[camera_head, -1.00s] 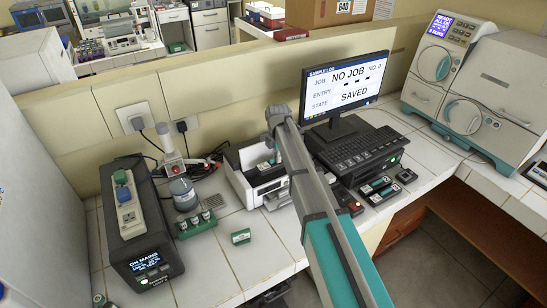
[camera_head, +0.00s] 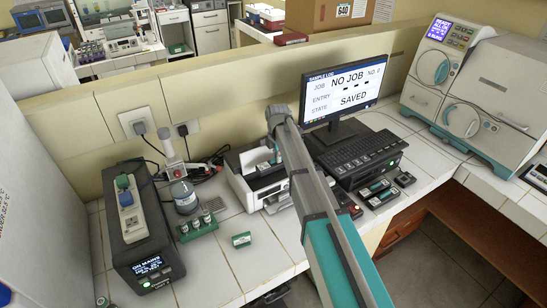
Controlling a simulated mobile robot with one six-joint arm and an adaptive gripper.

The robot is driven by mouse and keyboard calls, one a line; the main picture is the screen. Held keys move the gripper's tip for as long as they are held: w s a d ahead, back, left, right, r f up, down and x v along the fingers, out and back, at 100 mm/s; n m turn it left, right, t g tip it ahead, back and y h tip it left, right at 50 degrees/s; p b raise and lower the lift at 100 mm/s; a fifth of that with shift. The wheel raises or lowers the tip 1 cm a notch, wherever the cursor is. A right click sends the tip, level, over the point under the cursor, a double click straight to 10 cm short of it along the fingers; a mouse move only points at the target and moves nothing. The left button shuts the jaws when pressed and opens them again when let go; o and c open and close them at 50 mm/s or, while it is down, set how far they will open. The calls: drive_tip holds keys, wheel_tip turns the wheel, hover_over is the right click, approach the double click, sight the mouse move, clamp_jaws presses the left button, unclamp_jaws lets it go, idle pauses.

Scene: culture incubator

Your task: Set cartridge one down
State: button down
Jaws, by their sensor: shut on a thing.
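My arm reaches across the counter from the lower right. My gripper (camera_head: 272,156) hangs at its far end, low over the white box-shaped device (camera_head: 246,184). The jaws are small and partly hidden by the arm. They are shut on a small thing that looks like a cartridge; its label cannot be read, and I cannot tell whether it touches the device. A green and white cartridge (camera_head: 242,240) lies loose on the tiles in front of the device.
A monitor (camera_head: 342,85) reading NO JOB and SAVED stands behind the keyboard (camera_head: 361,158). Bare tiles surround the loose cartridge. The counter's front edge is close.

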drive_tip(key=shift+r+p, duration=0.75)
drive_tip(key=shift+f, duration=0.1)
